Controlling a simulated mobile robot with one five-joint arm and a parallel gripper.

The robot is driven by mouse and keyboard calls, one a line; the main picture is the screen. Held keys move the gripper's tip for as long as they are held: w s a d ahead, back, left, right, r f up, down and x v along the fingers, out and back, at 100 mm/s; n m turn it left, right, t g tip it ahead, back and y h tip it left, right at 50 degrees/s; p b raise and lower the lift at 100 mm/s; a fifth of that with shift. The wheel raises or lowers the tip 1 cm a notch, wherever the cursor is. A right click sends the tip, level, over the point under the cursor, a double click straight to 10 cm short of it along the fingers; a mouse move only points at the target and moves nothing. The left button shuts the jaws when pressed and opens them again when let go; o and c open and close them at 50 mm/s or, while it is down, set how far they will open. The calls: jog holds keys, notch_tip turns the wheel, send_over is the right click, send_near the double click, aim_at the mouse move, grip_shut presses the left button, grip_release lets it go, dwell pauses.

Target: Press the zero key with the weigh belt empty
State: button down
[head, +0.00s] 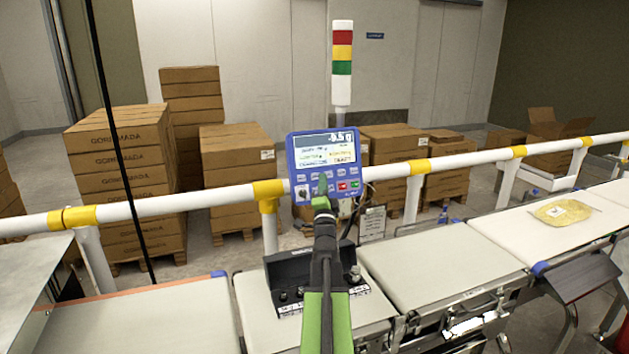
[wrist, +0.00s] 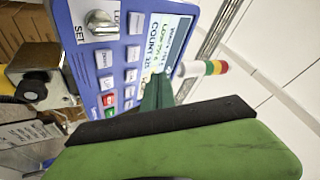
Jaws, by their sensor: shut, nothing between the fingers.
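A blue indicator panel (head: 325,165) stands behind the belts, with a display on top and rows of keys below. The top line of its display (head: 322,142) seems to read -0.5 g. My gripper (head: 322,187) is shut and empty, its green tips in front of the key rows. In the wrist view the tips (wrist: 160,88) cover part of the panel (wrist: 112,62) beside the keys (wrist: 132,75); I cannot tell whether they touch. The zero key's label is not readable.
A filled bag (head: 563,211) lies on a belt farther right. A white and yellow rail (head: 165,204) runs behind the belts. A black box (head: 290,270) sits beneath the panel. A light tower (head: 342,65) rises behind it. Stacked cartons (head: 120,190) stand beyond the rail.

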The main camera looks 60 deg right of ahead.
jog(key=shift+w+d+f+b, duration=0.2)
jog(key=shift+w+d+f, duration=0.1)
jog(key=shift+w+d, duration=0.4)
jog(key=shift+w+d+f+b, duration=0.25)
jog(key=shift+w+d, duration=0.15)
jog(key=shift+w, duration=0.45)
dwell(0.9)
jog(key=shift+w+d+f, duration=0.1)
jog(key=shift+w+d, duration=0.2)
jog(key=shift+w+d+f, duration=0.1)
jog(key=shift+w+d, duration=0.05)
jog(key=shift+w, duration=0.2)
dwell(0.6)
jog(key=shift+s+a+r, duration=0.2)
jog(key=shift+s+a, duration=0.25)
jog(key=shift+s, duration=0.2)
dwell(0.3)
jog(key=s+a, duration=0.1)
jog(key=s+a+r+p, duration=0.1)
jog(key=s, duration=0.2)
jog(key=shift+a+r, duration=0.2)
jog(key=shift+a, duration=0.2)
